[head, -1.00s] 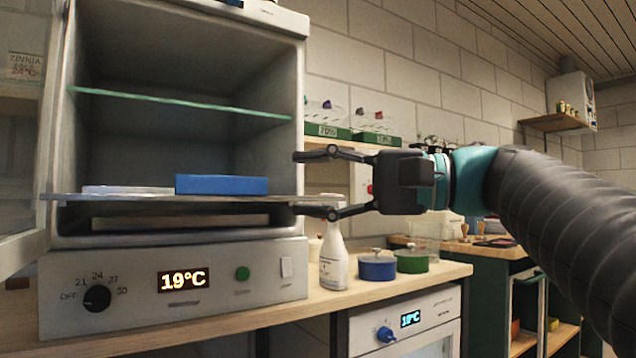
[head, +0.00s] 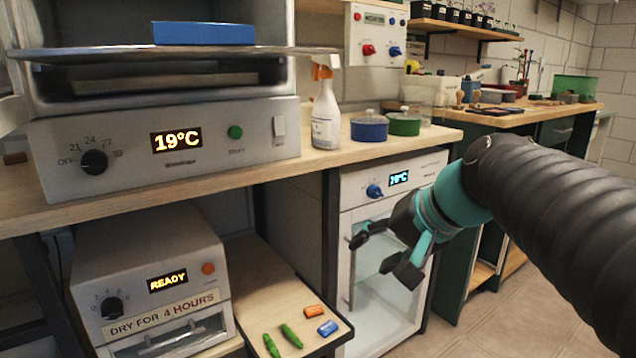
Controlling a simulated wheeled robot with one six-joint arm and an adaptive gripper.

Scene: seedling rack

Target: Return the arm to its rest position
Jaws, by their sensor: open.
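My gripper (head: 372,256) is open and empty, at the end of my arm in the right half of the head view. It hangs below the level of the wooden bench top (head: 395,153), in front of the white appliance with the small blue display (head: 398,178). Its fingers point left and partly cover that appliance's front. My arm comes in from the lower right. The oven-like chamber showing 19°C (head: 220,148) stands open at the upper left, with a blue tray (head: 203,33) on its shelf.
A spray bottle (head: 326,115), a blue pot (head: 369,130) and a green pot (head: 404,125) stand on the bench. A dryer (head: 140,240) reading READY sits lower left. Beside it a low wooden shelf (head: 258,290) bears green pieces and small orange and blue blocks. Floor is clear at right.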

